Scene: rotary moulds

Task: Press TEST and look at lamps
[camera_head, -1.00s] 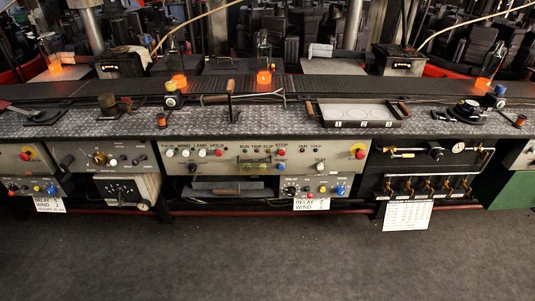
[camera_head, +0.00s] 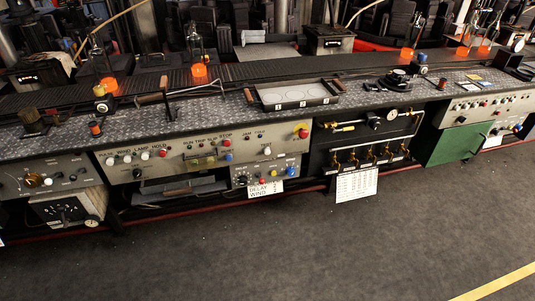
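The central control panel (camera_head: 207,153) fills the front of the bench left of centre, with a row of white knobs and small labels along its top. Small indicators sit below the labels, too small to tell whether any are lit. Neither of my grippers is in view.
A lower strip (camera_head: 262,173) has coloured buttons. A black valve panel (camera_head: 364,142) with a gauge and hanging white chart (camera_head: 357,184) is to its right. A green cabinet (camera_head: 456,144) stands beyond. Glowing orange pieces (camera_head: 199,71) sit along the conveyor. The grey floor in front is clear.

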